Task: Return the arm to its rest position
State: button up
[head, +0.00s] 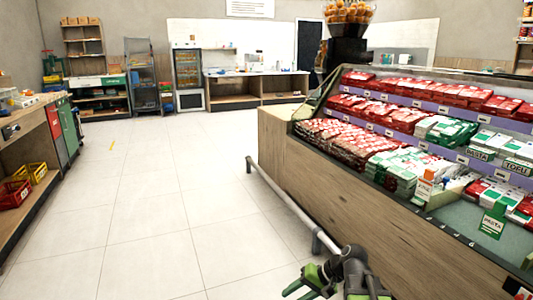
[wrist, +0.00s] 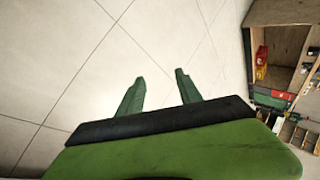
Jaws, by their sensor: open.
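My gripper (head: 301,288) shows at the bottom of the head view, right of centre, low in front of the wooden display counter. In the wrist view its two green fingers (wrist: 160,90) stand apart with only floor tiles between and beyond them. It is open and holds nothing. Part of my arm (head: 355,272) shows beside it, bent close to the bottom edge; the rest of the arm is out of view.
The display counter (head: 330,200) with several rows of red and green packets stands at right, with a metal rail (head: 285,203) along its base. Shelves with crates (head: 38,172) line the left. The tiled floor (head: 150,200) between is clear. An orange juicer (head: 348,30) stands behind the counter.

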jog(key=s+a+f+n+g+h, duration=0.1)
jog(key=s+a+f+n+h, duration=0.1)
jog(key=s+h, duration=0.15)
jog(key=s+d+f+h+p, duration=0.15)
jog(key=d+h, duration=0.35)
jog(key=d, duration=0.5)
notch_tip(320, 180, up, 38)
jog(key=a+p, duration=0.1)
jog(key=p, duration=3.6)
jog(key=shift+s+f+g+y, duration=0.2)
jog(key=shift+f+g+y, duration=0.05)
jog(key=shift+g+y, duration=0.15)
jog(key=shift+c, duration=0.6)
jog(key=shift+d, duration=0.1)
